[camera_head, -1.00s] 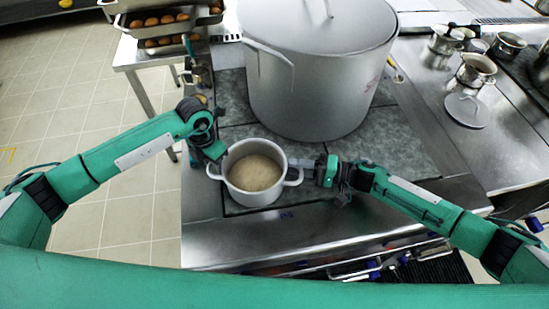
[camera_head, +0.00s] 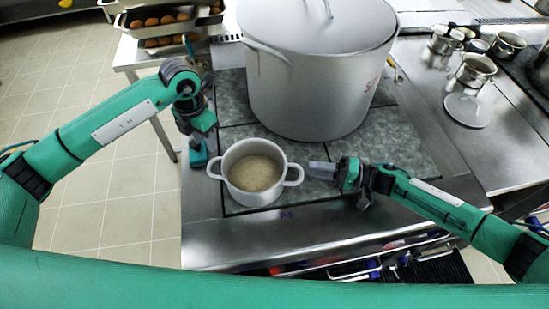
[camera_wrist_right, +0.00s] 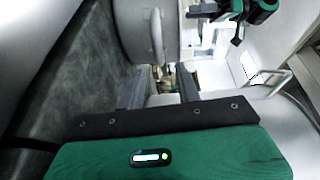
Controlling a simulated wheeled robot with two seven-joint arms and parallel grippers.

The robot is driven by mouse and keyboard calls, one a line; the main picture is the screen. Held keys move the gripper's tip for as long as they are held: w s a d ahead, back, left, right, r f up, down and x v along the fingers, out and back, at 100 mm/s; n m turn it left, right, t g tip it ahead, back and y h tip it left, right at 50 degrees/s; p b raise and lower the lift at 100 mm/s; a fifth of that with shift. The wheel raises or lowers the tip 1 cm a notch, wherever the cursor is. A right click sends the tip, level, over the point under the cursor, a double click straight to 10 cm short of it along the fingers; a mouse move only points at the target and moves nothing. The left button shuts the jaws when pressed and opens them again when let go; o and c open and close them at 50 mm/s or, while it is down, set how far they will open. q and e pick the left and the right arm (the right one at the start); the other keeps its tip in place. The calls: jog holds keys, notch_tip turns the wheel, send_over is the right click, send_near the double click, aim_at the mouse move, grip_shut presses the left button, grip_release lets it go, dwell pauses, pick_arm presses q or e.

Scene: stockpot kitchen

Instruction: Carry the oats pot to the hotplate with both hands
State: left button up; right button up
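The oats pot (camera_head: 232,184), a small light-grey pot with beige contents, stands upright on the front left of the dark grey tiled hotplate (camera_head: 400,150). Its two handles point left and right. My left gripper (camera_head: 200,158) is just left of the pot, apart from the left handle; its finger gap is not clear. My right gripper (camera_head: 314,170) is to the right of the pot, a little away from the right handle. In the right wrist view, its fingers (camera_wrist_right: 162,92) are spread with nothing between them, and the pot's handle (camera_wrist_right: 156,38) is beyond them.
A big stockpot (camera_head: 315,85) stands directly behind the oats pot on the hotplate. A round lid (camera_head: 466,110) and several small metal pots (camera_head: 475,69) are on the right counter. A side table with trays of eggs (camera_head: 165,40) is at back left. The steel front edge (camera_head: 300,240) is clear.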

jog(key=d, duration=0.6)
jog(key=shift+s+d+r, duration=0.1)
jog(key=shift+s+d, duration=0.05)
jog(key=shift+s, duration=0.25)
